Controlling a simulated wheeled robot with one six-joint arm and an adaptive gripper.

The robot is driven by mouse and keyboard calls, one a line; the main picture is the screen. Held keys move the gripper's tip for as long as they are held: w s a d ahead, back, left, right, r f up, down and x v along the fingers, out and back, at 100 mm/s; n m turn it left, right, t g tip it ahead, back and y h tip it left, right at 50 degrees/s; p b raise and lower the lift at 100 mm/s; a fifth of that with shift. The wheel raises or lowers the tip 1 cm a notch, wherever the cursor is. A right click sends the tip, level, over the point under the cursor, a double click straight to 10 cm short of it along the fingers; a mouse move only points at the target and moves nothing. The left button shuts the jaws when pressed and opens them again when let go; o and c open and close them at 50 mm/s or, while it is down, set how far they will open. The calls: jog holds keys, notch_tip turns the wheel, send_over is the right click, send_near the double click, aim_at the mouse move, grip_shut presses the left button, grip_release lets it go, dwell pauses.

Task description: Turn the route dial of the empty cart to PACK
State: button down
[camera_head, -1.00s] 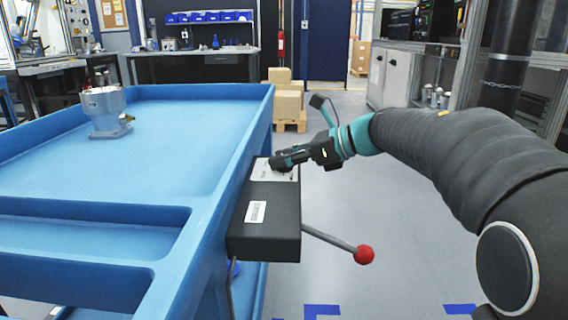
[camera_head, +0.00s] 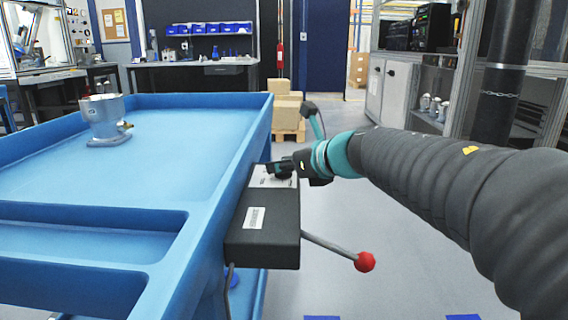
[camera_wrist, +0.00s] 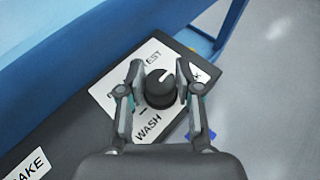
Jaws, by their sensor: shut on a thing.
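The route dial (camera_wrist: 161,92) is a round black knob on a white label plate (camera_wrist: 110,88) on the cart's black box. Its white mark points up and slightly right in the wrist view, between TEST and a partly hidden label ending in K. WASH reads below the knob; another label at left is mostly covered. My gripper (camera_wrist: 158,88) is shut on the knob, one finger on each side. In the head view my gripper (camera_head: 278,170) is at the box's far end. The blue cart (camera_head: 190,150) carries a grey metal housing (camera_head: 105,120).
A lever with a red ball (camera_head: 364,262) sticks out right from the black box (camera_head: 262,235). A label ending in AKE (camera_wrist: 25,168) is at the wrist view's lower left. Cardboard boxes (camera_head: 286,110) stand on a pallet behind. The floor right of the cart is open.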

dwell(0.3)
jog(key=c, duration=0.8)
grip_release()
jog(key=v, duration=1.2)
